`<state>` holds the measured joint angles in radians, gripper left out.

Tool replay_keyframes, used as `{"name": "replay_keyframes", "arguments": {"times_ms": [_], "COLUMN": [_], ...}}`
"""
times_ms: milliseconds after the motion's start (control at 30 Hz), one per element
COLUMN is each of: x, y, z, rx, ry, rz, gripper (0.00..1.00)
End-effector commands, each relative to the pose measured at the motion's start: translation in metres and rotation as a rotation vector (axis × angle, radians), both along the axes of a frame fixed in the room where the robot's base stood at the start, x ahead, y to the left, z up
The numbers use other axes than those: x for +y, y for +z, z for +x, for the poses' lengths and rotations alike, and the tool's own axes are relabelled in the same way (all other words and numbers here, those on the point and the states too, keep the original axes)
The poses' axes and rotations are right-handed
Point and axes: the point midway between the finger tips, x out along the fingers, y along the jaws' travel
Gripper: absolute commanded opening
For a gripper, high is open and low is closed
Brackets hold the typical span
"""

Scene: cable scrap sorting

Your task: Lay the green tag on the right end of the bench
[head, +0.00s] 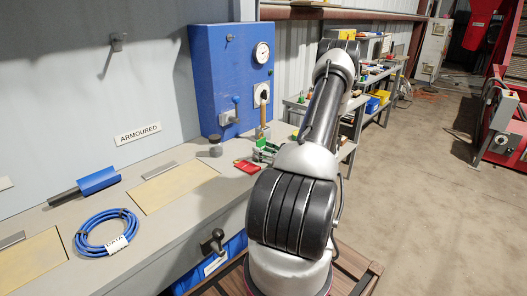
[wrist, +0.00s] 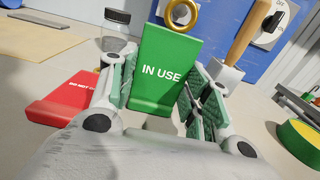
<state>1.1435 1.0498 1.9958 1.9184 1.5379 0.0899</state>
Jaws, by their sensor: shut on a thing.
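The green tag (wrist: 165,70) reads "IN USE" and has a gold ring at its top. It stands upright between the pads of my gripper (wrist: 160,95), which is shut on it. In the head view the green tag (head: 263,148) shows small beside my gripper (head: 264,156), partly hidden by my arm. They are over the far part of the grey bench (head: 178,222), just right of a red tag (head: 247,166). The red tag (wrist: 62,108) lies to the left of the gripper in the wrist view. My arm hides the right part of the bench in the head view.
A small dark-lidded jar (wrist: 117,35) and a wooden-handled tool (wrist: 252,28) stand near the gripper. A green and yellow roll (wrist: 300,135) lies at right. A blue cable coil (head: 82,240) lies at the left.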

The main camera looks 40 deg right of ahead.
Motion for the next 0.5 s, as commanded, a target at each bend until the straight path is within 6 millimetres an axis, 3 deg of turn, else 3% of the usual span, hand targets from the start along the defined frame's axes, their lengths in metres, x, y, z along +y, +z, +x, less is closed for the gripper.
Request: {"name": "replay_keyframes", "arguments": {"times_ms": [33,133,500], "x": [0.0,0.0,0.0], "y": [-0.0008,-0.0006,0.0023], "z": [0.0,0.0,0.0], "rx": [0.0,0.0,0.0], "ry": [0.0,0.0,0.0], "rz": [0.0,0.0,0.0], "gripper": [0.52,0.69,0.69]}}
